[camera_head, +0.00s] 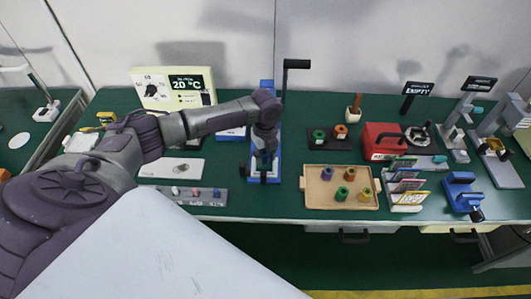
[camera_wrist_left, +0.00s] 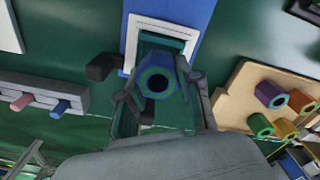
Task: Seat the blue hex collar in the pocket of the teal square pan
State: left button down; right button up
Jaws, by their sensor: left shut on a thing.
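The blue hex collar (camera_wrist_left: 157,80) is held in my left gripper (camera_wrist_left: 154,96), which is shut on it. In the left wrist view its round bore with a green ring faces the camera. Beyond it, a white-rimmed teal square (camera_wrist_left: 150,42), which looks like the teal square pan, sits on a blue base (camera_wrist_left: 210,25). The collar and fingers cover part of the teal square, so its pocket is hidden. In the head view my left gripper (camera_head: 264,158) is over the blue stand, and the collar is too small or hidden to make out. My right gripper is not in view.
A tan tray (camera_head: 312,199) with several coloured collars lies right of the blue stand. A grey strip (camera_head: 209,197) with small pegs lies left. A red box (camera_head: 382,140) stands further right.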

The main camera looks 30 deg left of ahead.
pick_arm(q)
jog(key=shift+p, duration=0.8)
dwell(1.1)
jog(key=shift+f+b, duration=0.6)
jog(key=shift+f, duration=0.2)
jog(key=shift+r, duration=0.1)
dwell(0.4)
jog(key=shift+r+p, duration=0.4)
jog(key=shift+p, duration=0.3)
jog(key=shift+p, duration=0.55)
dwell(1.1)
jog(key=shift+f+b, duration=0.4)
jog(key=shift+f, duration=0.15)
jog(key=shift+r, duration=0.15)
jog(key=shift+r+p, duration=0.45)
jog(key=shift+p, duration=0.2)
